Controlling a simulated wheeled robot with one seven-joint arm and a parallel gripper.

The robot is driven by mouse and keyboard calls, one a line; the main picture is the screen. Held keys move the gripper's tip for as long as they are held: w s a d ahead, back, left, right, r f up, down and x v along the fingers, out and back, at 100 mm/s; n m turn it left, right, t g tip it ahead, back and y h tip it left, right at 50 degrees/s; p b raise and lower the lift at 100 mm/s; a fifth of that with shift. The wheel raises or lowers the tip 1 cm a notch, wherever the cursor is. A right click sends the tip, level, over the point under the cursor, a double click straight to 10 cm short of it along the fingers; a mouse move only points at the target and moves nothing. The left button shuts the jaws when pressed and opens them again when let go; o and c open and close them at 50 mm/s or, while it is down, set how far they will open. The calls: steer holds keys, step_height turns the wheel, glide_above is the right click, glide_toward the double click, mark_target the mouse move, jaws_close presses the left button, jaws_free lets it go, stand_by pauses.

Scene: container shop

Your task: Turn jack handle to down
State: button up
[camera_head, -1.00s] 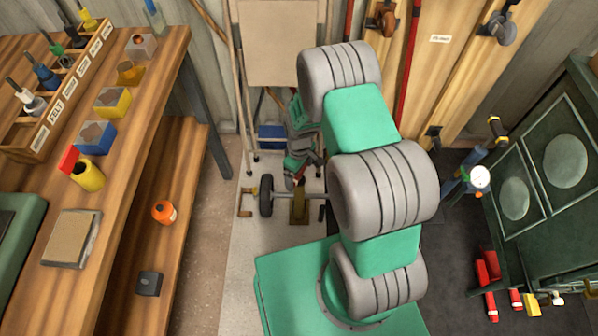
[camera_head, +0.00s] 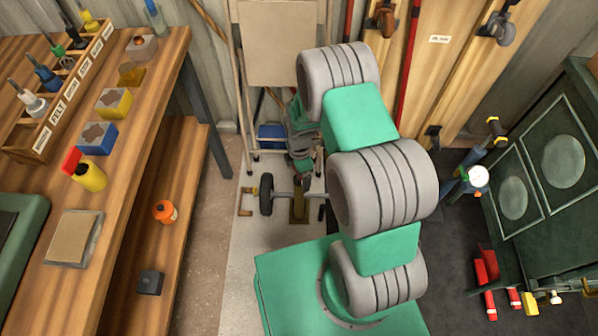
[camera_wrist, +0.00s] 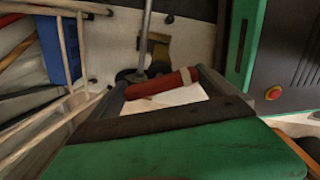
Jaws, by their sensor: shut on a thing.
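The jack's handle has a red grip (camera_wrist: 162,82), which lies across the space between the dark fingers of my gripper (camera_wrist: 160,84) in the wrist view. My gripper is shut on this grip. A grey metal rod (camera_wrist: 147,35) shows beyond it. In the head view the jack stands low on the pale floor, with a black wheel (camera_head: 266,194), a grey axle and a brownish-yellow base (camera_head: 299,207). My arm hides the jack's right side and most of my gripper there. I cannot tell the handle's exact angle.
A wooden workbench (camera_head: 150,95) with small blocks and bottles runs along the left. A blue box (camera_head: 271,136) and leaning poles stand behind the jack. A dark green cabinet (camera_head: 540,180) stands at the right. Pale floor is clear left of the jack.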

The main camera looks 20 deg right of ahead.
steer(key=n, duration=0.6)
steer(key=shift+w+r, duration=0.1)
steer(key=n, duration=0.7)
stand_by(0.5)
steer(key=o, duration=1)
step_height(320, 180, up, 8)
steer(key=shift+f+p, duration=0.1)
steer(key=shift+p, duration=1.15)
